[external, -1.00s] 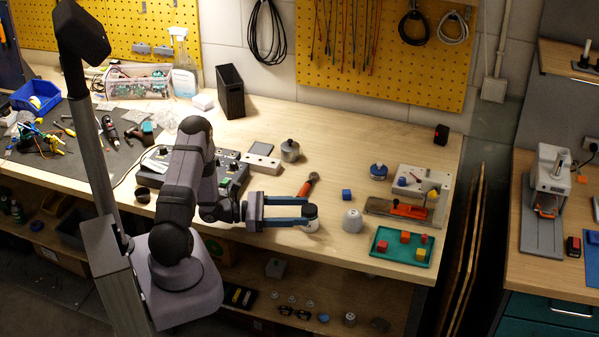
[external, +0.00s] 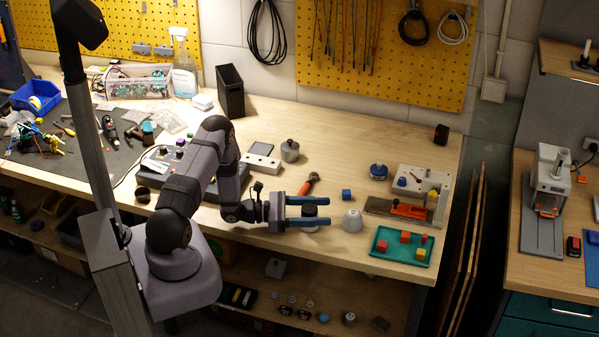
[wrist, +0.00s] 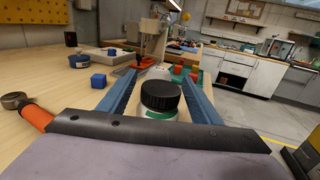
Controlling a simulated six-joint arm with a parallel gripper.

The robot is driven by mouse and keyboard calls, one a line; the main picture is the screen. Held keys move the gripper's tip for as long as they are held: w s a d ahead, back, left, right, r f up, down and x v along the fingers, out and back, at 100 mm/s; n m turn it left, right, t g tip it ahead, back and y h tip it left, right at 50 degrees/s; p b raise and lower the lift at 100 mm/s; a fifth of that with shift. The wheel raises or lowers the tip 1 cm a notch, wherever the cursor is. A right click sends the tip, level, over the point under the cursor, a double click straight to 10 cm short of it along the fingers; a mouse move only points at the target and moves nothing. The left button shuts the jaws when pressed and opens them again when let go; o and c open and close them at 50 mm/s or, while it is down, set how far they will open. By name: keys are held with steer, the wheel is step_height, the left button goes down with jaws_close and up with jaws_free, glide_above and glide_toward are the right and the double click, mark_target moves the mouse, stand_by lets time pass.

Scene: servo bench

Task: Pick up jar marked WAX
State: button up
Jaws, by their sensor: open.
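A small white jar with a black lid and a green band (wrist: 160,100) stands upright on the bench between my gripper's fingers. Its lid also shows in the external view (external: 309,211). I cannot read any marking on it. My gripper (external: 328,211) is open and level, with one finger on each side of the jar; the fingertips reach past it. In the wrist view a gap shows between the lid and each finger.
A pale grey rounded pot (external: 352,220) stands just beyond the fingertips. The bench's front edge is close.

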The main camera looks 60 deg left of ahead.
steer(key=shift+w+d, duration=0.25)
steer(key=shift+w, duration=0.25)
steer(key=c, duration=1.2)
steer(key=shift+r, duration=0.1)
steer(key=shift+r+b, duration=1.15)
steer(key=shift+r, duration=3.7)
